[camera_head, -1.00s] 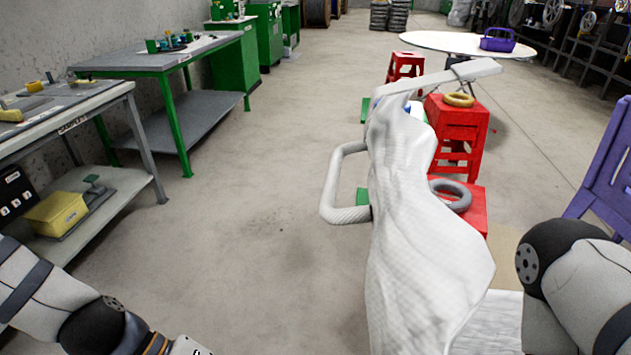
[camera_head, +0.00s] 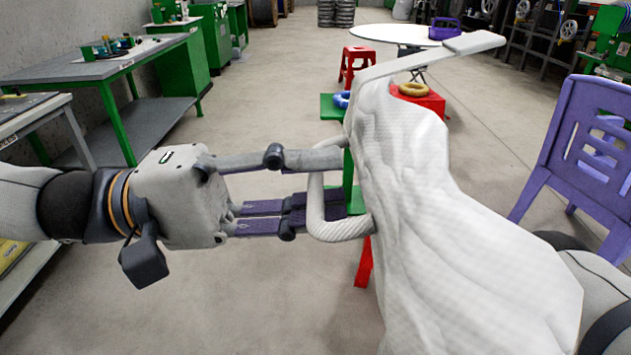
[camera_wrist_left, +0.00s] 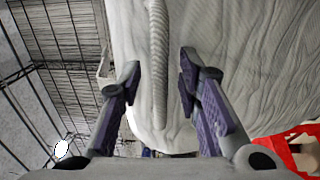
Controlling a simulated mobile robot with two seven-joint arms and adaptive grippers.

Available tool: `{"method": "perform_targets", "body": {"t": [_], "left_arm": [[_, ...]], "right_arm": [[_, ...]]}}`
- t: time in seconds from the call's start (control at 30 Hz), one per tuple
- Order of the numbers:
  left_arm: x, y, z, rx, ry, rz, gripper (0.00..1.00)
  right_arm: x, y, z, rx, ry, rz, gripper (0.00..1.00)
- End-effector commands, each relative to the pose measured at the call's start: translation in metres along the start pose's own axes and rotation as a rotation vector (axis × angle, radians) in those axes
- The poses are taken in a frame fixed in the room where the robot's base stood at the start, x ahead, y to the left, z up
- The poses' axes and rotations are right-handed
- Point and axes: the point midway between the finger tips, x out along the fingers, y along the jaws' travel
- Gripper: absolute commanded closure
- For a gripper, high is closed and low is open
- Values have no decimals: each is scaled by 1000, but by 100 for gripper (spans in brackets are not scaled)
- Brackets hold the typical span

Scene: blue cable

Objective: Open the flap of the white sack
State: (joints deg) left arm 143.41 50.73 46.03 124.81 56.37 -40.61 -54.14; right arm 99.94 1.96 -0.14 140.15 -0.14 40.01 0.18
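The white sack (camera_head: 435,205) stands tall at the centre right of the head view, its cloth creased. A thick white loop handle (camera_head: 320,205) sticks out from its left side. A flat pale strip (camera_head: 440,57) juts from its top toward the upper right; I cannot tell if this is the flap. My left gripper (camera_head: 342,182) is open at the loop. In the left wrist view, the loop (camera_wrist_left: 158,65) hangs between the spread fingers (camera_wrist_left: 160,80), with gaps on both sides. My right gripper is not seen; part of my right arm shows behind the sack at lower right.
A purple chair (camera_head: 590,150) stands to the right. Red stools (camera_head: 357,62) and a white round table (camera_head: 395,34) are behind the sack. Grey workbenches (camera_head: 95,62) with green legs line the left. Open floor lies between the benches and the sack.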

Motion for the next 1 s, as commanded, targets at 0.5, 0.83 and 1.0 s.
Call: {"method": "perform_targets", "body": {"t": [0.5,0.83,1.0], "left_arm": [[5,0,0,-1,0,0,100],[30,12,1,8,-5,-62,100],[71,15,0,2,-2,-116,100]], "right_arm": [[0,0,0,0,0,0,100],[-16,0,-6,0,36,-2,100],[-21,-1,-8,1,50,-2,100]]}}
